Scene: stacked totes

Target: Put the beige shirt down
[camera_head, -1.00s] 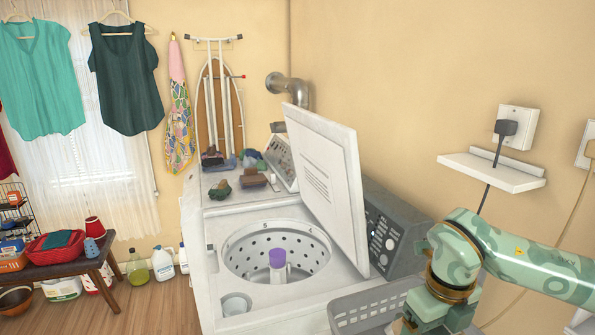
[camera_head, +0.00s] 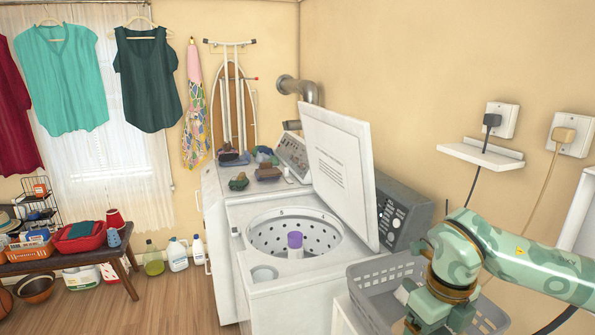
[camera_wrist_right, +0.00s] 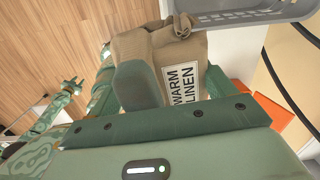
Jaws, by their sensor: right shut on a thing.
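My right gripper (camera_wrist_right: 178,84) is shut on a tan, beige cloth-like thing (camera_wrist_right: 186,54) in the right wrist view. The held thing is crumpled at its top and bears a white label reading "WARM LINEN"; I cannot make out a shirt's shape. The grey basket (camera_wrist_right: 235,14) is beyond it at the top of that view. In the head view my right wrist is in front of the basket (camera_head: 372,276), and its fingertips and the held thing are hidden. A green arm end, apparently my left gripper (camera_wrist_right: 72,86), shows small at the left of the wrist view.
The open washer (camera_head: 285,275) stands left of the basket, its lid (camera_head: 338,170) raised. A white shelf (camera_head: 480,155) juts from the right wall. A bench (camera_head: 65,260) with a red tub (camera_head: 80,236) is at left. Wooden floor (camera_head: 170,300) is clear between.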

